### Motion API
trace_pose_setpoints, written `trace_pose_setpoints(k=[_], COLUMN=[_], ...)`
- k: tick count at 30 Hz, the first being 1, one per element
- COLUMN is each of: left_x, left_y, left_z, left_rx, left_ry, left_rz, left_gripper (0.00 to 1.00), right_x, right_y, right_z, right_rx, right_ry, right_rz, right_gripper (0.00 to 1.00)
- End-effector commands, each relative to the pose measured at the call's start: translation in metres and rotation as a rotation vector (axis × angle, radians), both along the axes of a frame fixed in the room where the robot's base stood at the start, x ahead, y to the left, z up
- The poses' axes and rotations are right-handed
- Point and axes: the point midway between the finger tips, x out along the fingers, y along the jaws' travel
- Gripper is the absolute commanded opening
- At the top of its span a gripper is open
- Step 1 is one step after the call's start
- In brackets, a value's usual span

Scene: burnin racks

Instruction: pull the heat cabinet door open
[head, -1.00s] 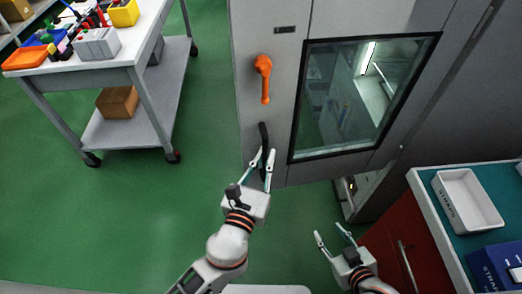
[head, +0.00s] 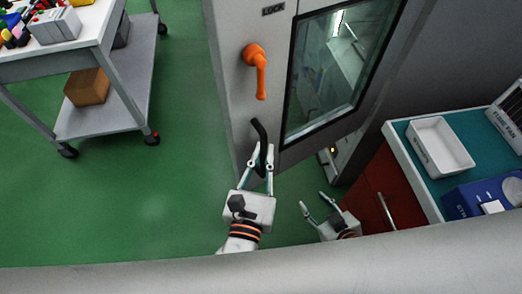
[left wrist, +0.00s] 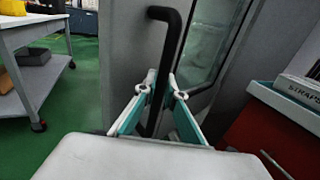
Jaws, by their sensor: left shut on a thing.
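The grey heat cabinet door (head: 231,95) stands ajar, swung out from the cabinet, with a glass window (head: 330,65) in it. An orange lever (head: 256,68) sits on it below a LOCK label. A black bar handle (head: 257,135) is on the door below the lever. My left gripper (head: 260,162) is shut on the lower part of the black handle, which stands between its fingers in the left wrist view (left wrist: 167,60). My right gripper (head: 313,203) is open and empty, low and to the right of the door.
A red-fronted bench (head: 372,190) with a teal top holds a white tray (head: 440,147) and a blue box (head: 480,197) at the right. A grey cart (head: 120,95) with a cardboard box (head: 87,87) stands at the left. Green floor lies clear between cart and door.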

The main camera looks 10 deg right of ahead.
Motion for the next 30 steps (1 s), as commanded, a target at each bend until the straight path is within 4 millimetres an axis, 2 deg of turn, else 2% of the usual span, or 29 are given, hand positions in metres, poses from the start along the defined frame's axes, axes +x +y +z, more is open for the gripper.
trace_pose_setpoints(k=[5, 6, 7, 8, 20, 23, 30], left_x=[0.0, 0.0, 0.0, 0.0, 0.0, 0.0, 0.0], left_y=[0.0, 0.0, 0.0, 0.0, 0.0, 0.0, 0.0], left_z=[0.0, 0.0, 0.0, 0.0, 0.005, 0.016, 0.055], left_rx=[0.001, 0.001, 0.001, 0.001, -0.003, -0.004, -0.006], left_ry=[0.0, 0.0, 0.0, 0.0, 0.001, 0.0, 0.0], left_rz=[0.001, 0.001, 0.001, 0.001, 0.001, 0.001, 0.001], left_gripper=[0.0, 0.17, 0.25, 0.27, 0.27, 0.27, 0.27], right_x=[0.0, 0.0, 0.0, 0.0, 0.0, 0.0, 0.0], right_y=[0.0, 0.0, 0.0, 0.0, -0.002, -0.001, 0.0], right_z=[0.0, 0.0, 0.0, 0.0, 0.0, 0.0, 0.0], right_rx=[0.0, 0.0, 0.0, 0.0, -0.004, -0.002, -0.001], right_ry=[0.0, 0.0, 0.0, 0.0, 0.0, 0.0, 0.0], right_rz=[0.0, 0.0, 0.0, 0.0, 0.001, 0.0, 0.001], right_gripper=[0.4, 0.4, 0.4, 0.4, 0.4, 0.4, 0.4])
